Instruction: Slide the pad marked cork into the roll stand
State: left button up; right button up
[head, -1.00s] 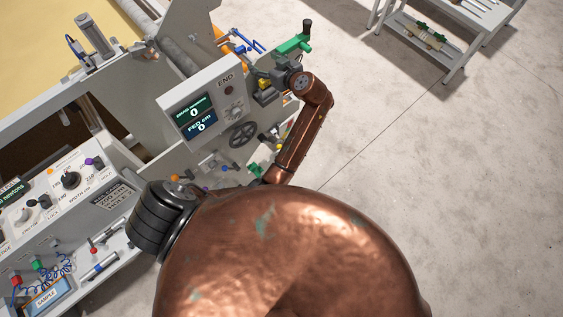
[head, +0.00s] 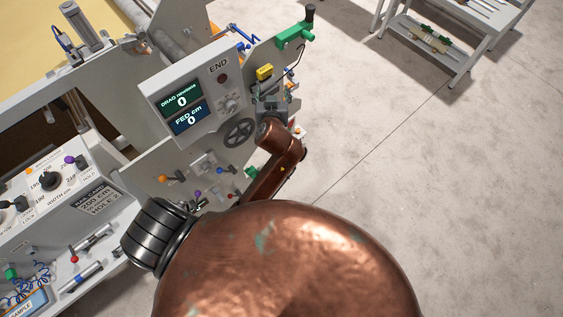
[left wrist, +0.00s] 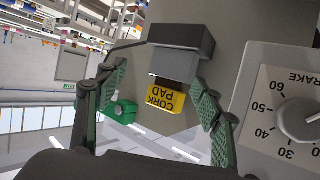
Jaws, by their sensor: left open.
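The yellow pad marked CORK PAD (left wrist: 165,97) shows in the left wrist view, with a grey block (left wrist: 175,65) and a dark bracket (left wrist: 182,38) beside it. In the head view the yellow pad (head: 264,72) is at the edge of the roll stand's grey end plate (head: 160,150). My left gripper (head: 270,93) is just below it there. In the left wrist view my left gripper (left wrist: 160,78) is open, with a finger on either side of the pad and block and gaps showing. How deep the pad sits is hidden. My right gripper is out of view.
A control panel (head: 189,103) with dials and a handwheel (head: 239,132) is left of my gripper. The brake dial (left wrist: 300,118) is close on the right in the wrist view. Open floor (head: 430,190) lies to the right.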

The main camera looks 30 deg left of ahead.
pick_arm(q)
jog(key=s+d+f+m+t+h+b, duration=0.1)
jog(key=s+d+f+m+h+b, duration=0.1)
jog(key=s+d+f, duration=0.3)
jog(key=s+d+f+m+h+b, duration=0.3)
jog(key=s+d+f, duration=0.3)
jog(key=s+f, duration=0.3)
jog(key=shift+s+f+m+t+h+b, duration=0.3)
jog(key=shift+s+f+t+h+b, duration=0.15)
jog(key=shift+f+h, duration=0.25)
jog(key=shift+w, duration=0.1)
